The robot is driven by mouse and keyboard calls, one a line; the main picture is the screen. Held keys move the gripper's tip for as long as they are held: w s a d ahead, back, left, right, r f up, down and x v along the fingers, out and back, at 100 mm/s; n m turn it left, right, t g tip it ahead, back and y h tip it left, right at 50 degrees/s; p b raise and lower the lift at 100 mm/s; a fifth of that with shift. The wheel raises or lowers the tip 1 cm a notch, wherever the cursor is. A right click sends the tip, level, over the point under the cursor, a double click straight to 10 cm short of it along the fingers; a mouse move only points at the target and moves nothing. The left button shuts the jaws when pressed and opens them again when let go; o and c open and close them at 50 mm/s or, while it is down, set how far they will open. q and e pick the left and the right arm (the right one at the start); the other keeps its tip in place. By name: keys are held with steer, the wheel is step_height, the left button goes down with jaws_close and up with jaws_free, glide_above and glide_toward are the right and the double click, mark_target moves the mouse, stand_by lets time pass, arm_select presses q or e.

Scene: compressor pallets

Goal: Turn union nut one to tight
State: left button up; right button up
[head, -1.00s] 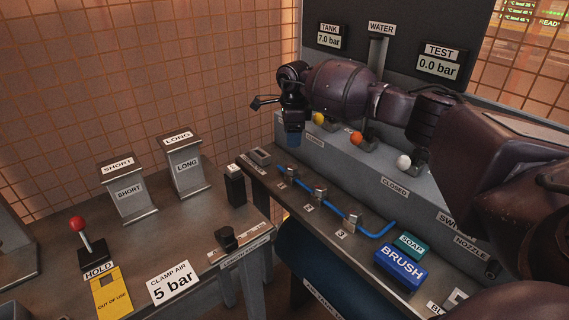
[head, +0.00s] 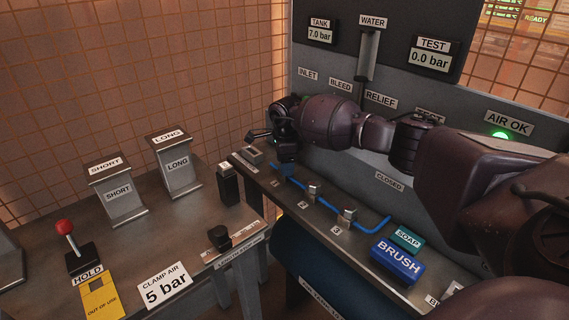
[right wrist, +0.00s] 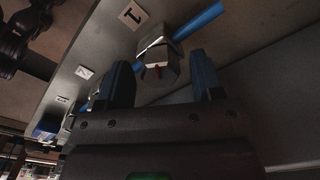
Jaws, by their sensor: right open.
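Union nut one (right wrist: 157,62) is a grey metal nut on a blue pipe (right wrist: 200,20), next to the label 1 (right wrist: 132,14) in the right wrist view. In the head view the right gripper (head: 284,168) is low over the far end of the pipe and hides nut one. My left gripper is not in view.
The second nut (head: 314,190) and third nut (head: 347,217) sit along the same pipe. The blue brush block (head: 398,260) and green soap block (head: 407,238) lie nearer. A black post (head: 228,185) stands left of the gripper. A panel with gauges rises behind.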

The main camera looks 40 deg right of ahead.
steer(key=c, duration=0.9)
steer(key=shift+c, duration=0.2)
steer(key=shift+m, duration=1)
steer(key=m+p, duration=0.1)
steer(key=m, duration=0.3)
steer(key=shift+r, duration=0.1)
steer(key=m+p, duration=0.1)
steer(key=m, duration=0.2)
steer(key=shift+m, duration=0.8)
steer(key=shift+m+p, duration=0.3)
